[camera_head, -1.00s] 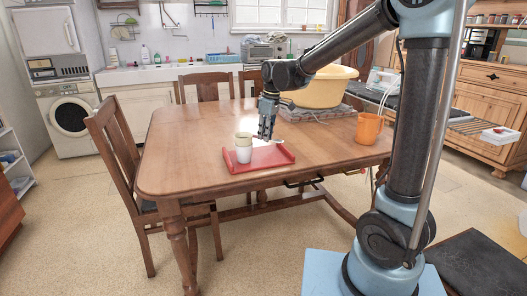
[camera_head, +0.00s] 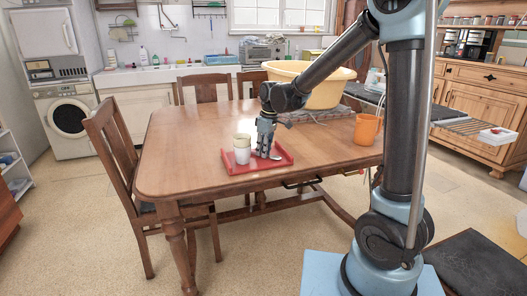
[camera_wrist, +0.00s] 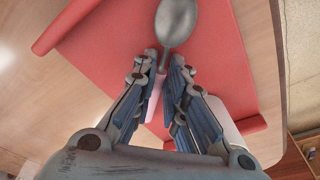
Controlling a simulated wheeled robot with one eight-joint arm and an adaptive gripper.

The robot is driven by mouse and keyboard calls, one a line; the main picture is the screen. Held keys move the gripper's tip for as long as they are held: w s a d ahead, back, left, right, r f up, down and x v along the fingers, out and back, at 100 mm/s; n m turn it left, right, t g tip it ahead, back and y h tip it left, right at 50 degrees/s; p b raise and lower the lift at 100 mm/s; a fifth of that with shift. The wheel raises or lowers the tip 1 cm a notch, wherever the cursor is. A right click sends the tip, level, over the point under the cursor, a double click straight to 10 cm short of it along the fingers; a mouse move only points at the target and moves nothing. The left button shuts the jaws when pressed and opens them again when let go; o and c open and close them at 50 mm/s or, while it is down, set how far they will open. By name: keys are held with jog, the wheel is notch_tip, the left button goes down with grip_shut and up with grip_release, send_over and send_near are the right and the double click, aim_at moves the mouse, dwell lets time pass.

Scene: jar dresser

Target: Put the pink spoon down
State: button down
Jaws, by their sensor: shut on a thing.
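The pink spoon (camera_wrist: 176,22) shows in the wrist view with a grey metal bowl pointing away and a pink handle between my fingers. My gripper (camera_wrist: 165,75) is shut on the handle. In the head view my gripper (camera_head: 264,154) is low over the red tray (camera_head: 238,170), just right of the white cup. The spoon is over the tray's red floor; I cannot tell whether it touches it. The red tray also fills much of the wrist view (camera_wrist: 105,40).
A white cup (camera_head: 242,156) with a cream upper part stands on the tray's left side. An orange mug (camera_head: 367,130) and a large yellow basin (camera_head: 325,90) are farther right and back. The wooden table's left part (camera_head: 180,150) is clear.

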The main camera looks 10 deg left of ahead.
jog(key=c, duration=1.6)
grip_release()
jog(key=shift+c, duration=0.2)
jog(key=shift+r, duration=0.1)
notch_tip(320, 180, up, 12)
jog(key=d, duration=0.2)
jog(key=s+d+m, duration=0.3)
jog(key=d, duration=0.9)
jog(key=s+d+f+m, duration=0.2)
jog(key=s+d+m, duration=0.15)
jog(key=d, duration=0.35)
jog(key=s+d+f+m+t+h, duration=0.1)
jog(key=s+d+f+m, duration=0.15)
jog(key=s+d, duration=0.3)
jog(key=s+d+f+m, duration=0.2)
jog(key=s+d+f, duration=0.1)
jog(key=d, duration=0.5)
jog(key=s+d+f+m, duration=0.4)
jog(key=s+d+f, duration=0.1)
jog(key=s+f, duration=0.3)
jog(key=shift+d+t+h, duration=0.3)
jog(key=shift+h, duration=0.1)
jog(key=shift+s, duration=0.1)
